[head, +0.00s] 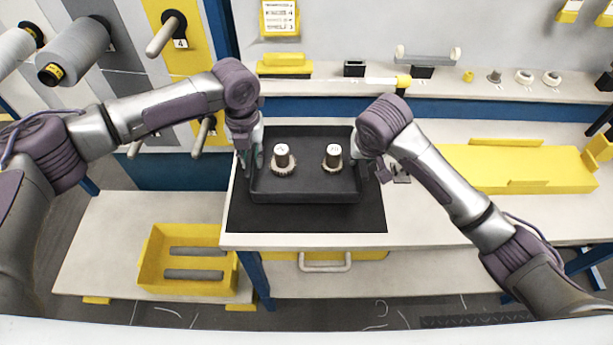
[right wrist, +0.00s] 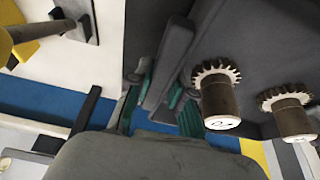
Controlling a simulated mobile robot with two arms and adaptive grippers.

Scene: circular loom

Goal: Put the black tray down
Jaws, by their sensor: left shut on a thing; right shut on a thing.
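The black tray (head: 305,188) is over the black mat (head: 300,218) on the worktable. Two cylinders with toothed bases stand upright in it, a left one (head: 283,158) and a right one (head: 332,156). My left gripper (head: 252,160) is shut on the tray's left wall. My right gripper (head: 362,160) is at its right wall. In the right wrist view, the green-padded fingers of my right gripper (right wrist: 160,100) are shut on the tray wall (right wrist: 172,65). I cannot tell whether the tray's bottom touches the mat.
A yellow bin (head: 150,262) with grey rods is on the lower table at left. A long yellow box (head: 515,170) lies on the worktable at right. A shelf (head: 450,88) with small parts runs behind. Bare mat shows in front of the tray.

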